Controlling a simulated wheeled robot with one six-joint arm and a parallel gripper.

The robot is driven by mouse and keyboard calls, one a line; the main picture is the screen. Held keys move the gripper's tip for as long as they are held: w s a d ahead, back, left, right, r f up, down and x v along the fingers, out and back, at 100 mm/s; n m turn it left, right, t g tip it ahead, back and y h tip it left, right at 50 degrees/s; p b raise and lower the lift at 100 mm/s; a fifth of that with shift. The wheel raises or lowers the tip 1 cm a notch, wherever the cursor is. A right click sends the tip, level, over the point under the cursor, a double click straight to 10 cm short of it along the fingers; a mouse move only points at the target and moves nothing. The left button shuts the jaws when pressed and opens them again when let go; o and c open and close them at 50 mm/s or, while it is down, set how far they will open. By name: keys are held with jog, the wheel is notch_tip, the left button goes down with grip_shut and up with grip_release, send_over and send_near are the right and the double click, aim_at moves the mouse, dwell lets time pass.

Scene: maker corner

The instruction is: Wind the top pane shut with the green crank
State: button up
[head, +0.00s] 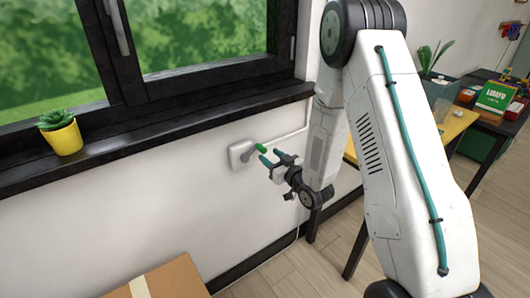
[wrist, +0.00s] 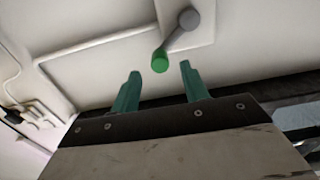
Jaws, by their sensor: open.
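The green crank handle (head: 261,148) sticks out from a grey arm on a white wall box (head: 240,154) below the window sill. In the wrist view the green handle (wrist: 160,62) lies ahead of and between my fingertips, and its grey crank arm (wrist: 182,32) runs up to the right to a round hub. My gripper (head: 271,155) has teal fingers and is open and empty, close to the handle. In the wrist view my gripper (wrist: 160,72) shows a clear gap between its fingers. The window (head: 190,45) shows only its lower part; the top pane is out of view.
A yellow pot with a succulent (head: 63,136) stands on the black sill (head: 130,150). A cardboard box (head: 165,281) is at the bottom. A table with a yellow mat (head: 452,126) and boxes stands at the right. The wall below the crank is clear.

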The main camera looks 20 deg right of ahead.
aim_at(265, 151)
jog(key=shift+x, duration=2)
